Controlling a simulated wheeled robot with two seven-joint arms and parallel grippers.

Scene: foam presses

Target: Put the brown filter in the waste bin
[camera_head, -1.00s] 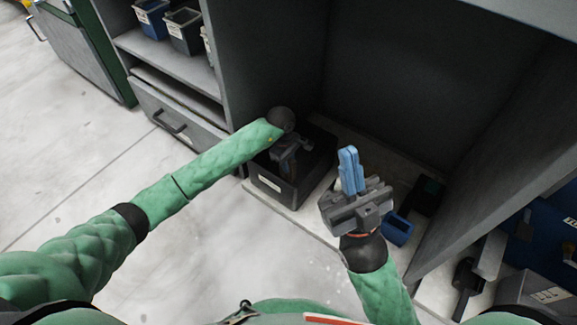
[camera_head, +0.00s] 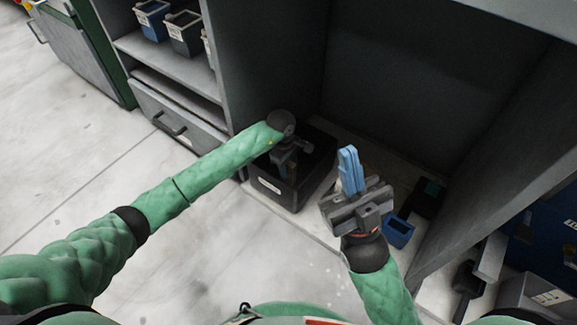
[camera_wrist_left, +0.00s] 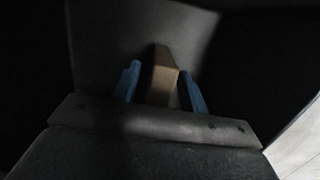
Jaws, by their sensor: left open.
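The black waste bin (camera_head: 286,197) stands on the low floor of the open grey cabinet bay, with a white label on its front. My left gripper (camera_head: 287,172) points down into the bin; its fingertips are hidden in the head view. In the left wrist view, the brown filter (camera_wrist_left: 162,80) stands between the two blue fingers of my open left gripper (camera_wrist_left: 160,68). A gap shows on the left side of the filter; on the right the finger looks close to it, and I cannot tell if it touches. My right gripper (camera_head: 350,168) is raised, blue fingers together.
A small blue container (camera_head: 397,232) sits right of my right gripper. A dark box (camera_head: 428,197) lies behind it. The cabinet's side panel (camera_head: 500,165) rises at the right. A shelf with small bins (camera_head: 152,18) and a drawer (camera_head: 180,122) stand at the left.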

